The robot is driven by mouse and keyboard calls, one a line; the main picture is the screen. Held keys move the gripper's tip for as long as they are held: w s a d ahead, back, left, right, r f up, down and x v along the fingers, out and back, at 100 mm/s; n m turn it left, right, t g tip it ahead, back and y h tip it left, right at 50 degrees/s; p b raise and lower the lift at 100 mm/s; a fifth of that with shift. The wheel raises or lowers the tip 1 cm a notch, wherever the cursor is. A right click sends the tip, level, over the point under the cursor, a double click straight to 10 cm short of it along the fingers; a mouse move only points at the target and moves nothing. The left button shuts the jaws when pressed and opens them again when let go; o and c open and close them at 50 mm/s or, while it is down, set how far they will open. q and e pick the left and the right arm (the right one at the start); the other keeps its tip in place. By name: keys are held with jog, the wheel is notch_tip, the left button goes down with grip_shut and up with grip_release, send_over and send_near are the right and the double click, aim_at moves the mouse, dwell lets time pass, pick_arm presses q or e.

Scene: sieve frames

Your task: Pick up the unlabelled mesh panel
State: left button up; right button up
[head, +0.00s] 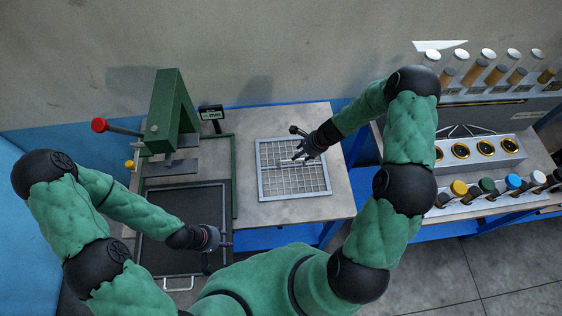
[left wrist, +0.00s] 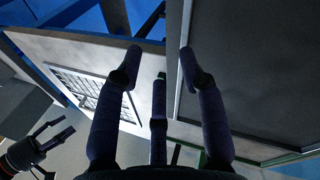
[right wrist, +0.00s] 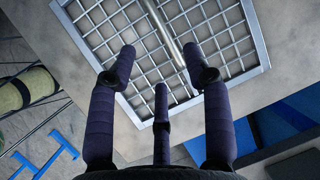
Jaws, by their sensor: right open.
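A square grey-framed wire mesh panel (head: 312,183) lies flat on the pale worktop, with no label that I can make out. A metal bar crosses it in the right wrist view, where the panel (right wrist: 244,44) fills the upper part. My right gripper (head: 296,152) is over the panel's far half, open and empty; its fingers (right wrist: 160,60) point at the mesh, and contact cannot be told. The panel (left wrist: 75,82) also shows in the left wrist view. My left gripper (head: 228,243) is open and empty by the dark tray's right edge.
A green press (head: 172,105) with a red-knobbed lever stands left of the panel, behind a black tray (head: 165,232). A small display (head: 211,113) stands at the back. A right-hand bench holds several coloured-capped jars and a row of tubes (head: 487,70).

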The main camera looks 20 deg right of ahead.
jog(key=x, duration=0.4)
jog(key=shift+s+d+f+b, duration=0.1)
jog(key=shift+s+d+b, duration=0.1)
jog(key=shift+s+b, duration=0.1)
jog(key=shift+w+a+f, duration=0.3)
jog(key=shift+w+f, duration=0.05)
jog(key=shift+f, duration=0.05)
jog(key=shift+x, duration=2.5)
jog(key=shift+d+f, duration=0.15)
jog(key=shift+w, duration=0.1)
grip_shut()
